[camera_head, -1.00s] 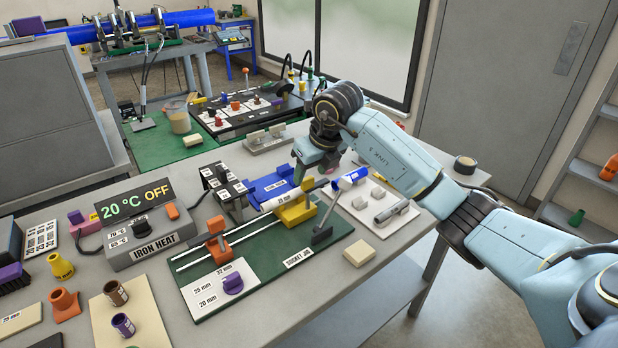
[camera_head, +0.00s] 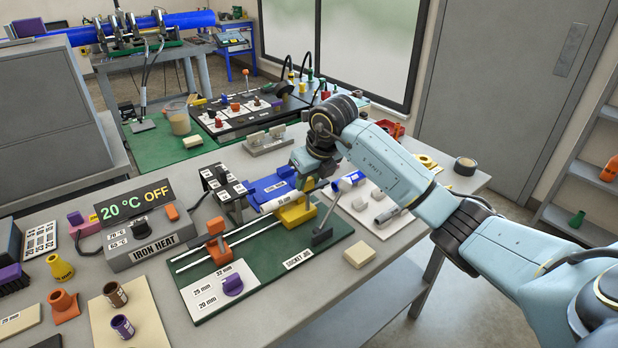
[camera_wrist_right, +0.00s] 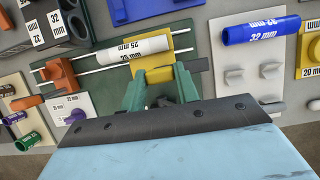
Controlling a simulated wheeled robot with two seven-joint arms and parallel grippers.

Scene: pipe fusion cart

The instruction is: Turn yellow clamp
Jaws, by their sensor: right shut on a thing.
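The yellow clamp (camera_head: 297,211) stands on the green socket jig (camera_head: 210,262) and also shows in the right wrist view (camera_wrist_right: 152,62). A white pipe marked 20 mm (camera_wrist_right: 133,47) lies at the clamp, along the jig. The exact grip is partly hidden by the fingers. My left gripper is not in view.
An orange clamp (camera_head: 218,246) and a purple knob (camera_head: 233,285) sit on the jig. A dark lever (camera_head: 322,236) stands close to the yellow clamp. A blue 32 mm pipe (camera_wrist_right: 261,31) lies nearby. A beige block (camera_head: 359,254) rests to the right.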

